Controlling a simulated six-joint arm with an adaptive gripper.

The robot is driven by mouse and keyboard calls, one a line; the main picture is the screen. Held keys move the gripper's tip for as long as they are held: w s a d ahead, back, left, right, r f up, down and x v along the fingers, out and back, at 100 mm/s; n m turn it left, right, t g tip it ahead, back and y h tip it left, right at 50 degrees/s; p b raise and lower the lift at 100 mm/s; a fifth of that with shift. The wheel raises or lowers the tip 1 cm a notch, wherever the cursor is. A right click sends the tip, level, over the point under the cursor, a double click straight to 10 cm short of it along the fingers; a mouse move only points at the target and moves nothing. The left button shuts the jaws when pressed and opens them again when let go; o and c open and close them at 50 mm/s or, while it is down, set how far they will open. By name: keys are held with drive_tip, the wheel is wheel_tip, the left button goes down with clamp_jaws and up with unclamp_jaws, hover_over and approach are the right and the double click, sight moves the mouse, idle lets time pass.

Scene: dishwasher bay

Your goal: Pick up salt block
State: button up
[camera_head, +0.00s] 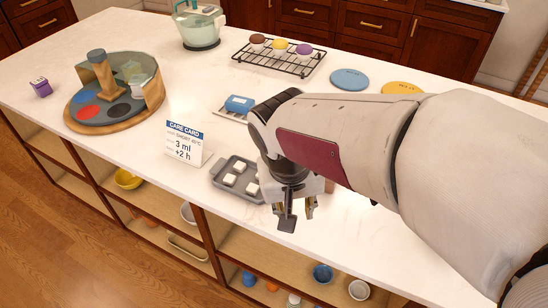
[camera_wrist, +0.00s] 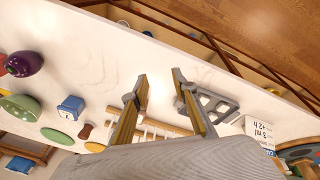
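Several small white blocks (camera_head: 239,166) sit apart on a grey tray (camera_head: 216,180) near the front edge of the counter. They look like the salt blocks, but no label shows. My gripper (camera_head: 298,214) is just right of this tray, over the counter's front edge. In the wrist view my gripper (camera_wrist: 160,76) has its two fingers wide apart, with only pale counter visible between the tips. The grey tray (camera_wrist: 232,108) shows there beside the right finger, partly hidden by it. My arm may hide more in the head view.
A care card (camera_head: 186,142) stands left of the tray. Open shelves (camera_head: 235,240) with bowls are below the counter. White counter between items is clear.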

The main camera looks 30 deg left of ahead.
drive_tip(key=m, duration=0.1)
approach(253, 189)
drive_tip(key=shift+t, duration=0.4)
drive_tip(key=s+d+f, duration=0.2)
drive_tip(key=s, duration=0.1)
drive_tip(key=s+d+f, duration=0.1)
drive_tip(key=shift+s+d+f, duration=0.1)
drive_tip(key=shift+s+f, duration=0.1)
drive_tip(key=shift+s, duration=0.15)
drive_tip(key=w+a+r+m, duration=0.1)
drive_tip(key=w+a+m+t, duration=0.1)
drive_tip(key=m, duration=0.1)
drive_tip(key=w+a+r+m, duration=0.1)
drive_tip(key=m, duration=0.1)
drive_tip(key=shift+w+a+r, duration=0.25)
drive_tip(key=shift+a+r, duration=0.1)
drive_tip(key=shift+x, duration=1.35)
